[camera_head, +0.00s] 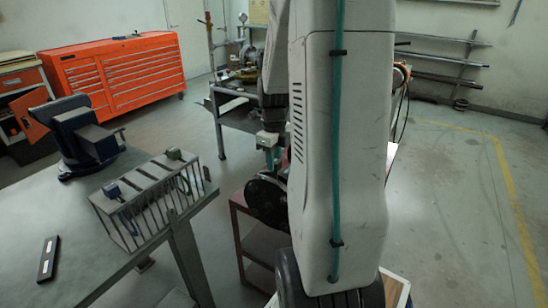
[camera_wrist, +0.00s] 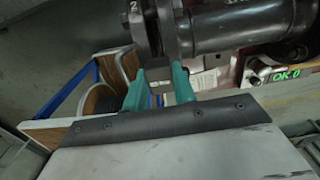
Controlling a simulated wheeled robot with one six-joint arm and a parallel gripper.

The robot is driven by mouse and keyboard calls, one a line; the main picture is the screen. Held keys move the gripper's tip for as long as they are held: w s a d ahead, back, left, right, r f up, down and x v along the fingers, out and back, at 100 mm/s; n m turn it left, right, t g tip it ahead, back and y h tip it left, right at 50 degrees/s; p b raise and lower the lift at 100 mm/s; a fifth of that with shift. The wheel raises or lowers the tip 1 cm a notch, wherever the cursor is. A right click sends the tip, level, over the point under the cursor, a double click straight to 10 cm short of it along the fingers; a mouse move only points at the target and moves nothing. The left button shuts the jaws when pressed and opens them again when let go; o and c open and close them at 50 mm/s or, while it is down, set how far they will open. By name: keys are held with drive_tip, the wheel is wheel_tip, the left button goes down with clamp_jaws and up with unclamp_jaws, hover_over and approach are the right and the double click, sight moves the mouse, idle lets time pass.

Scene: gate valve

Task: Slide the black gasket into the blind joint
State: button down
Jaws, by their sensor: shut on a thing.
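In the wrist view my gripper (camera_wrist: 159,82) has its two teal fingers closed on a dark block-like piece (camera_wrist: 158,68), which looks like the edge or tab of the black gasket. Just beyond it, two dark round flanges (camera_wrist: 147,28) stand face to face with a narrow gap, one marked "2". The held piece lines up with this gap; I cannot tell how far any of it reaches between the faces. In the head view my gripper (camera_head: 270,155) shows small and teal, just above a dark disc (camera_head: 265,198); my arm hides most of the joint.
A dark pipe (camera_wrist: 238,27) runs right from the flanges. A green "OK 0" display (camera_wrist: 287,73) is at right, and a wooden rack (camera_wrist: 98,98) at left. A workbench (camera_head: 85,235) carries a vise (camera_head: 85,135) and wire rack (camera_head: 150,195). Floor at right is clear.

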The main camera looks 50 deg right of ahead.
drive_tip(key=shift+f, duration=1.3)
drive_tip(key=c, duration=1.1)
unclamp_jaws()
drive_tip(key=shift+o, duration=0.2)
wheel_tip(320, 180, up, 8)
drive_tip(key=shift+f, duration=0.1)
